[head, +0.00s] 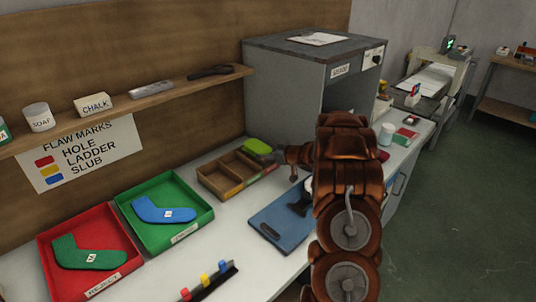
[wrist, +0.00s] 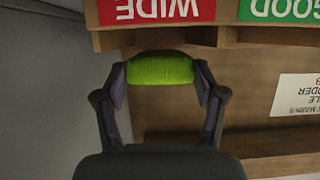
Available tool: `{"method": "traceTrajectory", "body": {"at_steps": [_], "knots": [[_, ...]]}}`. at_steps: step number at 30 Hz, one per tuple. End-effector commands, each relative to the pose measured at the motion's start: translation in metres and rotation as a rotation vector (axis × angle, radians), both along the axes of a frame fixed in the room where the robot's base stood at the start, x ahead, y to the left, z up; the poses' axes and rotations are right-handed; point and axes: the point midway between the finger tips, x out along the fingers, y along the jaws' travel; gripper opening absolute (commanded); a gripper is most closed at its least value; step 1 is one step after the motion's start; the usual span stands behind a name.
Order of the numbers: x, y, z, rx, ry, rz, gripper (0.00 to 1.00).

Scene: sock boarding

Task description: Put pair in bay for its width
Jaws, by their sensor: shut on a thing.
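The lime-green pair (head: 258,147) is a small rounded bundle at the right end of a wooden divided tray (head: 222,188). In the wrist view, which is upside down, the pair (wrist: 160,69) sits between both fingers of my gripper (wrist: 160,80), which is shut on it. The pair lines up with the tray's end bay, marked by a red WIDE label (wrist: 160,10). A green GOOD label (wrist: 280,9) marks the bay beside it. Whether the pair touches the bay floor cannot be told. In the head view my arm partly hides the gripper.
A blue board (head: 272,222) lies in front of the tray. A green tray (head: 200,217) holds a blue sock; a red reject tray (head: 50,285) holds a green sock. A grey cabinet (head: 290,75) stands close behind to the right. A shelf (head: 170,92) runs above.

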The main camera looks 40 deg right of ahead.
Motion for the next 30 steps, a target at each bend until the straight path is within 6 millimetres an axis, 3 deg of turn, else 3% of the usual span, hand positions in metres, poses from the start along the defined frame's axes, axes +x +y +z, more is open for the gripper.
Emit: {"method": "traceTrajectory", "body": {"at_steps": [11,12,20,30], "knots": [[0.0001,-0.0001,-0.0039,0.000,-0.001,0.000,0.29],[0.0001,-0.0001,-0.0040,0.000,-0.001,0.000,0.71],[0.0001,-0.0001,-0.0040,0.000,-0.001,0.000,0.98],[0.0000,-0.0001,-0.0037,0.000,-0.001,0.000,0.99]]}}
